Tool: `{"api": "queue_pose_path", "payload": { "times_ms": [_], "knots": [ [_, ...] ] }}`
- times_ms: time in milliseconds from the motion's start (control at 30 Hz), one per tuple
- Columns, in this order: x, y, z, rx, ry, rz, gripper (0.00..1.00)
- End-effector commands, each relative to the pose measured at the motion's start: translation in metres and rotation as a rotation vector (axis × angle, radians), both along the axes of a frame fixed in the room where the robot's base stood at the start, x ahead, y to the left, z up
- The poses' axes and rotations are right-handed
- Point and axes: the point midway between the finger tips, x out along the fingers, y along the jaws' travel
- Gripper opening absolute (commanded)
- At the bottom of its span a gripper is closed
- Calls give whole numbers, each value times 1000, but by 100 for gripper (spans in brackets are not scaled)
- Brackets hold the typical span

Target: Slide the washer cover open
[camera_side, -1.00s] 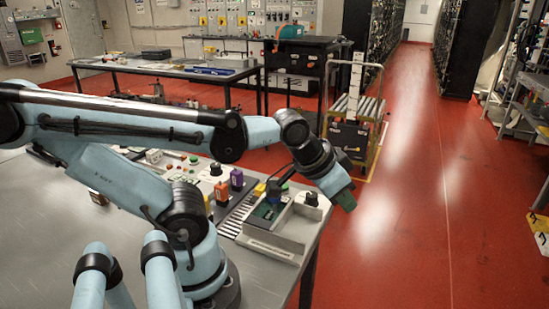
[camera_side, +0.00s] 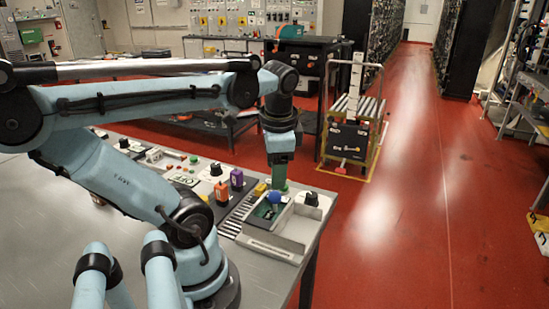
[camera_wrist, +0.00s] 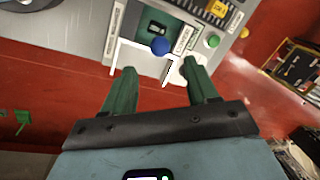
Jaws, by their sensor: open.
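The compartment (camera_side: 262,212), dark green inside with a pale frame, sits near the right corner of the bench; in the wrist view (camera_wrist: 178,20) a dark object lies in it. A round blue knob (camera_side: 273,197) stands at it, and in the wrist view the knob (camera_wrist: 160,46) shows near the compartment's edge, just beyond my fingertips. I take the knob as the cover's handle, but the cover's outline is unclear. My gripper (camera_side: 279,184), with green fingers, points down close above the knob. In the wrist view my gripper (camera_wrist: 159,68) is open with nothing between its fingers.
A black knob (camera_side: 312,199) stands right of the compartment. A pale open tray (camera_side: 272,243) is in front. Red floor lies beyond the bench edge.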

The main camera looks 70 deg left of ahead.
Motion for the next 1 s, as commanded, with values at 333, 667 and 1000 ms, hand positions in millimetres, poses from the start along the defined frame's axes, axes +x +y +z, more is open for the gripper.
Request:
{"api": "queue_pose_path", "payload": {
  "times_ms": [333,667,1000],
  "knots": [
    [2,8,-42,0,-1,2,58],
    [3,13,-69,0,-1,1,58],
    [3,14,-75,0,-2,1,58]
  ]
}}
